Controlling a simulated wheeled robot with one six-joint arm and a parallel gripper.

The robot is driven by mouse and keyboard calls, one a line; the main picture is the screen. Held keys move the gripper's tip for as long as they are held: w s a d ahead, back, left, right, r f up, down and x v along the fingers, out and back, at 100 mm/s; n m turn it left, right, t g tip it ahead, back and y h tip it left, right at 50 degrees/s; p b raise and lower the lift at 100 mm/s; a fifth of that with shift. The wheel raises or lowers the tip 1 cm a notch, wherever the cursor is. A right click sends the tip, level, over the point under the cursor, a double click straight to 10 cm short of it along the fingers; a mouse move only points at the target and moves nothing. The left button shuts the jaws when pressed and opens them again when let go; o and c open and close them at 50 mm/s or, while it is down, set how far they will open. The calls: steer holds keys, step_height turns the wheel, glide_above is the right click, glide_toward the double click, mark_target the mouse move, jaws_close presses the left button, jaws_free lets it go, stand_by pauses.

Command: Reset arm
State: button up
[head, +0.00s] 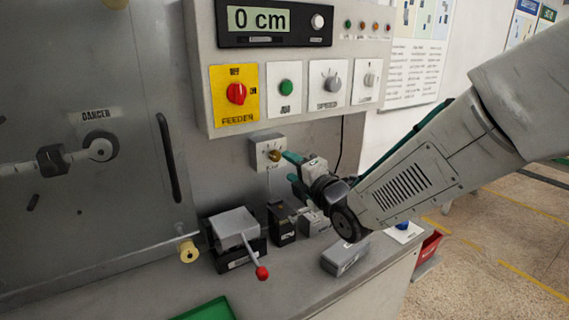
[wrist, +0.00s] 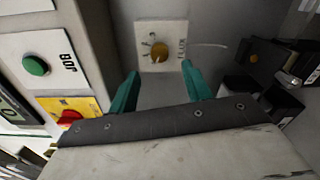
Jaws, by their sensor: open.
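My gripper (head: 291,168) is at the middle of the head view, reaching in from the right on my arm. Its two teal fingers are apart, and nothing shows between them. In the wrist view my gripper (wrist: 160,92) points at a small white plate with a brass knob (wrist: 159,51), with a gap between the fingertips and the knob. The same brass knob (head: 273,154) is just left of the fingertips in the head view. Whether a finger touches the plate cannot be told.
Above is a control panel with a red feeder switch (head: 236,93), a green jog button (head: 286,87) and a display (head: 275,20). Below on the bench are a red-tipped lever (head: 262,272), black blocks (head: 282,225) and a grey box (head: 345,258). Open floor lies at the right.

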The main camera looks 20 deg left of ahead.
steer(key=shift+v, duration=0.85)
steer(key=s+d+f+m+g+h, duration=0.1)
steer(key=d+f+m+g+h, duration=0.3)
steer(key=f+m, duration=0.4)
steer(key=s+d+f+m+g+h, duration=0.1)
steer(key=s+d+m+h, duration=0.25)
steer(key=d, duration=0.35)
steer(key=s+d+f+m+g+h, duration=0.1)
steer(key=s+d+f+m+h, duration=0.2)
steer(key=d, duration=0.4)
steer(key=s+d+r+m+g+h, duration=0.1)
steer(key=s+d+r+m, duration=0.2)
steer(key=s+d+m, duration=0.2)
steer(key=s+d+r+m+g+h, duration=0.1)
steer(key=s+d+r+m, duration=0.3)
steer(key=s+d, duration=0.6)
steer(key=s+d+r+m+g+h, duration=0.1)
steer(key=s+d+r+m+g, duration=0.1)
steer(key=s+d+r+m, duration=0.2)
steer(key=s+d+m, duration=0.3)
steer(key=s+d, duration=0.1)
steer(key=d, duration=0.1)
steer(key=shift+s+d, duration=0.25)
steer(key=shift+d, duration=0.05)
